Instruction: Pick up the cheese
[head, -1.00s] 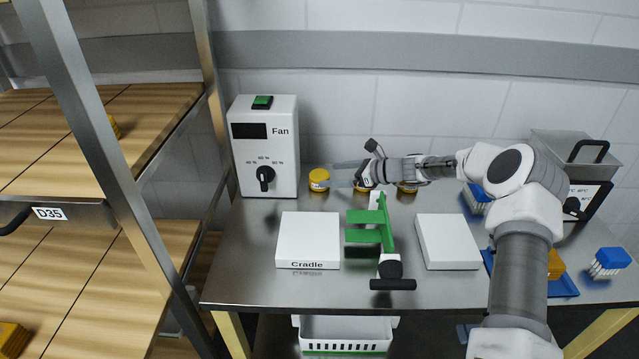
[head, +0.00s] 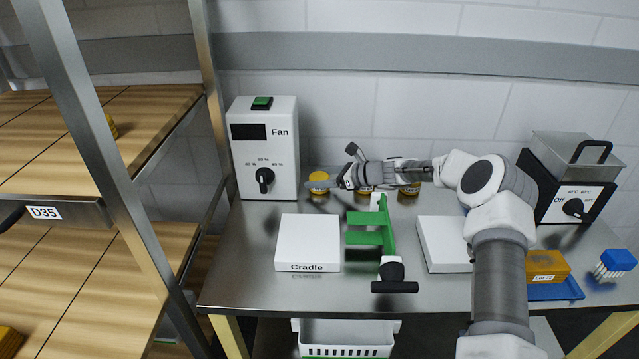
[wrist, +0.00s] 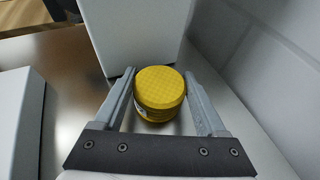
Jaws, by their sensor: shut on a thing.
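A round yellow cheese (head: 319,181) stands on the steel table just right of the fan box. In the wrist view the cheese (wrist: 159,90) sits between the two grey fingers of my gripper (wrist: 160,92), which is shut on it. In the head view my gripper (head: 325,184) reaches in from the right, low over the table, and partly covers the cheese.
The white fan box (head: 264,148) stands close behind and left of the held cheese. A heater box (head: 570,185) stands right. A wooden rack (head: 95,130) stands left.

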